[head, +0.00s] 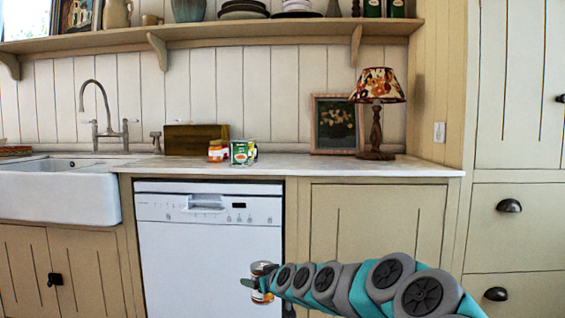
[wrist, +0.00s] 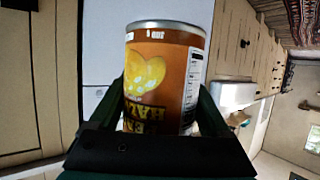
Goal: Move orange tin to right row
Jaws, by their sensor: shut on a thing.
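The orange tin (wrist: 165,75) fills the middle of the wrist view, with a yellow heart-shaped picture and a white text panel on its side. My gripper (wrist: 165,100) is shut on it, one dark finger on each side. In the head view the tin (head: 261,284) and my gripper (head: 258,283) are small, low in front of the white dishwasher and below the counter level. On the counter stand an orange-labelled tin or jar (head: 217,151) and a green-and-white tin (head: 241,153), close together. Any rows among them are hard to make out.
A wooden board (head: 192,139) leans behind the tins. A framed picture (head: 337,124) and a lamp (head: 376,112) stand right on the counter (head: 290,163), with free room between tins and frame. The sink (head: 58,190) is left; a shelf (head: 215,33) runs above.

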